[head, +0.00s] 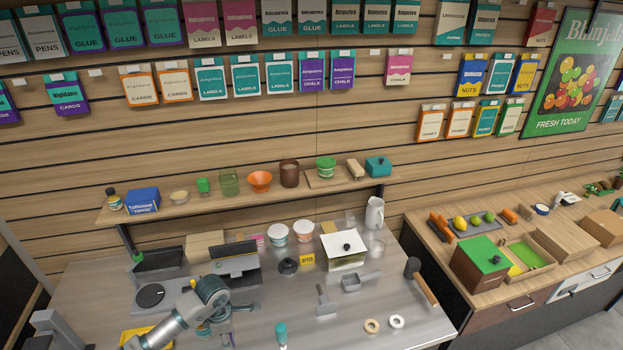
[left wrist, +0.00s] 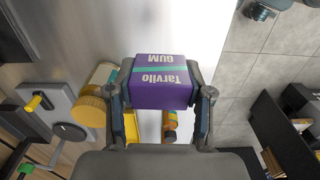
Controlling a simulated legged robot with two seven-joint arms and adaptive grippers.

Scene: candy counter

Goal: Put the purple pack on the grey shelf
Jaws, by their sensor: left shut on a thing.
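The purple pack (left wrist: 162,84) is a small box with a teal band and "Tarvllo GUM" lettering. In the left wrist view it sits between the two fingers of my left gripper (left wrist: 163,78), which is shut on it. The pack is in the air, with floor and counter seen beyond it. I cannot pick out a clearly grey shelf; the wall shelf (head: 235,198) looks wooden and carries several small items. My right gripper is not in view.
The grey counter (head: 420,325) holds a black-and-grey machine (head: 237,263), white tubs, a glass box with a white lid (head: 344,244), a scoop and a mallet (head: 422,282). A wooden side counter stands right. A yellow tray (left wrist: 131,126) lies below the gripper.

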